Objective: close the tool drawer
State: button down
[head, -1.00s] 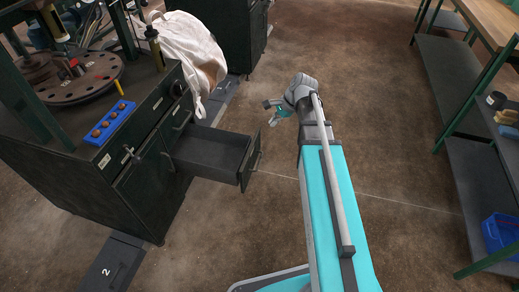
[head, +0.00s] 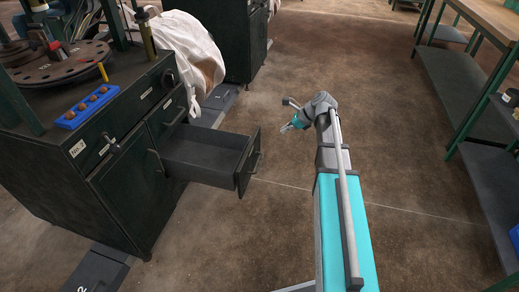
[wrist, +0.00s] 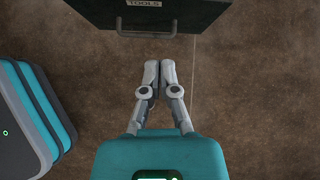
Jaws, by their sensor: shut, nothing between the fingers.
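The tool drawer (head: 205,154) is dark and pulled well out of the dark green cabinet (head: 120,190) at the left of the head view. In the wrist view, the drawer front (wrist: 150,12) shows at the top with a "TOOLS" label and a bar handle (wrist: 146,33). My gripper (head: 285,128) is to the right of the drawer front, apart from it. In the wrist view, my gripper (wrist: 158,68) has its fingertips together and empty, pointing at the drawer front with a gap of bare floor between. The drawer looks empty inside.
A blue block with several round pieces (head: 87,106) and a round plate (head: 60,62) sit on the cabinet top. A white bulk bag (head: 185,45) hangs behind. A green-framed bench (head: 468,90) stands at the right. The floor between is clear.

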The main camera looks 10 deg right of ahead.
jog(key=shift+w+d+f+m+b, duration=0.25)
jog(key=shift+d+f+m+b, duration=0.15)
jog(key=shift+f, duration=0.2)
jog(key=shift+w+d+f+m+b, duration=0.2)
jog(key=shift+d+f+b, duration=0.05)
jog(key=shift+f+b, duration=0.25)
jog(key=shift+a+f, duration=0.1)
jog(key=shift+f, duration=0.05)
jog(key=b, duration=0.7)
send_near(254, 143)
jog(key=x, duration=0.3)
jog(key=d+f+x, duration=0.1)
jog(key=x, duration=0.1)
jog(key=shift+a+f, duration=0.15)
jog(key=shift+a, duration=0.05)
jog(key=shift+w+a, duration=0.35)
jog(key=shift+a, duration=0.35)
